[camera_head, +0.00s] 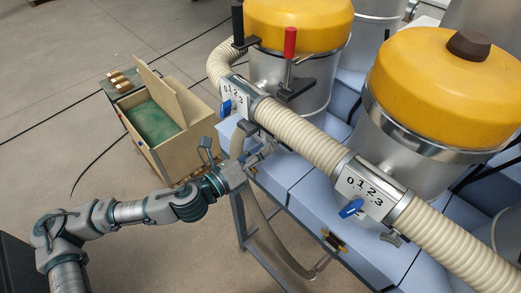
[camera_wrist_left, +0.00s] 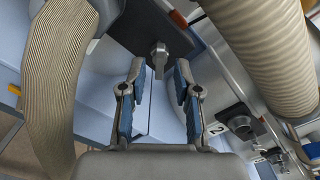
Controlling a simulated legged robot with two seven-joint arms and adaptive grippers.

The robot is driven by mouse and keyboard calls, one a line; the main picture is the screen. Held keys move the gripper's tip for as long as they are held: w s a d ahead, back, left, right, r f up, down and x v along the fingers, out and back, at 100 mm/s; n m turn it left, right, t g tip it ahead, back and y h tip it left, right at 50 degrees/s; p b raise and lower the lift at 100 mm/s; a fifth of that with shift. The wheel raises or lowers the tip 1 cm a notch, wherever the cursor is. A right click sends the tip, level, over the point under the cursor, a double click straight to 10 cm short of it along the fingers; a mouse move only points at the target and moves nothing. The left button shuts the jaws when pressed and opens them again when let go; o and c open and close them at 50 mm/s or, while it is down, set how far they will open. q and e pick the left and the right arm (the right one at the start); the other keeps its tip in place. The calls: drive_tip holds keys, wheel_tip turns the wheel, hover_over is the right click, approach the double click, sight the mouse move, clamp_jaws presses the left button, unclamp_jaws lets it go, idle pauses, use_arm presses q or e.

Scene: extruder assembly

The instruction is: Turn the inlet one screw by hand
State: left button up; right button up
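A grey screw with a flat wing-like head (camera_wrist_left: 160,56) sticks out of a dark plate in the left wrist view. My left gripper (camera_wrist_left: 160,74) is open, with its two blue-padded fingers apart. The screw head lies ahead of the gap, between the fingertips in the picture; I see no contact. In the head view my left gripper (camera_head: 252,164) is beside the blue bench, below the nearer end of the far valve. There the screw is too small to tell from the gripper. My right gripper is not in view.
A ribbed cream hose (camera_head: 310,138) runs between two numbered valve plates (camera_head: 238,92) (camera_head: 368,190) with blue handles. Yellow-lidded hoppers (camera_head: 445,85) stand behind. Another hose (camera_wrist_left: 52,90) hangs close left of the gripper. A wooden box (camera_head: 160,120) stands on the floor, left.

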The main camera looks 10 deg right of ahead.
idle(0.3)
use_arm(q)
drive_tip(key=shift+x, duration=1)
drive_tip(key=shift+c, duration=0.3)
drive_tip(key=c, duration=0.4)
clamp_jaws()
drive_tip(key=shift+a, duration=0.1)
